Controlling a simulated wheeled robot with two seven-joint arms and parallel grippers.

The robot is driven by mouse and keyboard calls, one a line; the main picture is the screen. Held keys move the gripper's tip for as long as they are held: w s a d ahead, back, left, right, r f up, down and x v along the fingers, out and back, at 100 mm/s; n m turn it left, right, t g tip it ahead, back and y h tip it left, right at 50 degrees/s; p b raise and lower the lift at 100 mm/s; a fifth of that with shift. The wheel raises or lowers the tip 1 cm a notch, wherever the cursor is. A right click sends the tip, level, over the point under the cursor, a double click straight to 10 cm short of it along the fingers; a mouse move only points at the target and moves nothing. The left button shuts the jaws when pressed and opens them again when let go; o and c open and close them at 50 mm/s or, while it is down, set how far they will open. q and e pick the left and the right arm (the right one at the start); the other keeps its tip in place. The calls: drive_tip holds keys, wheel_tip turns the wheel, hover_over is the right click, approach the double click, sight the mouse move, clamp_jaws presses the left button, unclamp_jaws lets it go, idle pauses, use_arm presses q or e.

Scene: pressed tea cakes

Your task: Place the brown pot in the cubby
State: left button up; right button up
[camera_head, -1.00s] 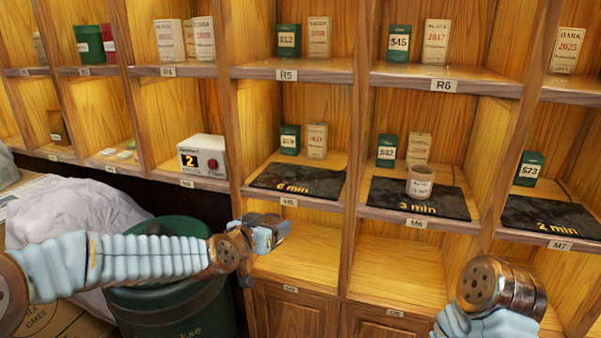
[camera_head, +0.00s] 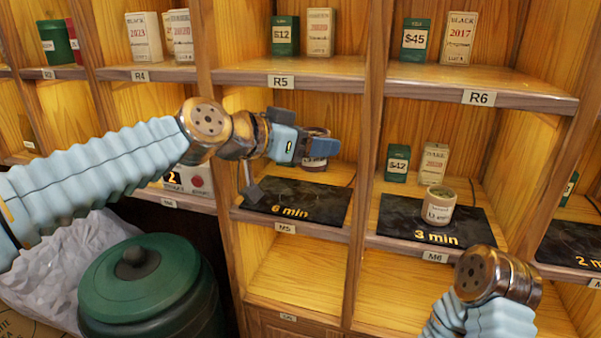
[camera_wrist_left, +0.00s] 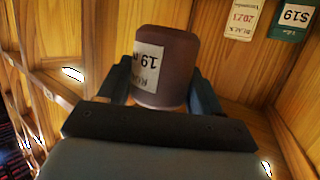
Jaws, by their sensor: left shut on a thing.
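The brown pot (camera_wrist_left: 166,68) is held between the two fingers of my left gripper (camera_wrist_left: 165,88) in the left wrist view, its pale label upside down there. In the head view my left gripper (camera_head: 305,145) is shut on the pot (camera_head: 322,148), partly hidden by the fingers. It is at the M5 cubby, above the dark "6 min" mat (camera_head: 318,206). Whether the pot is fully inside the cubby is hard to tell. Only my right arm's wrist shows at the lower right of the head view; its fingers are out of view.
A light pot (camera_head: 438,206) stands on the "3 min" mat (camera_head: 398,232) in M6, in front of a green box (camera_head: 397,163) and a cream box (camera_head: 433,164). A wooden divider (camera_head: 366,160) separates the cubbies. A green lidded bin (camera_head: 140,285) stands below left.

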use_arm(q)
drive_tip(key=w+f, duration=0.2)
drive_tip(key=w+a+f, duration=0.1)
drive_tip(key=w+f, duration=0.1)
drive_tip(key=w, duration=0.1)
drive_tip(key=w+a+f, duration=0.1)
drive_tip(key=w+f, duration=0.1)
drive_tip(key=f, duration=0.1)
drive_tip(key=shift+w+a, duration=0.15)
drive_tip(key=shift+w, duration=0.2)
drive_tip(key=shift+w+a+f, duration=0.1)
drive_tip(key=shift+w+f, duration=0.05)
drive_tip(key=shift+f, duration=0.75)
drive_tip(key=shift+w+f, duration=0.1)
drive_tip(key=shift+f, duration=0.8)
drive_tip(key=shift+b, duration=0.3)
drive_tip(key=shift+f+b, duration=0.65)
drive_tip(key=shift+b, duration=0.25)
drive_tip(key=o, duration=1.2)
drive_tip(key=shift+c, duration=0.2)
drive_tip(key=shift+r, duration=0.1)
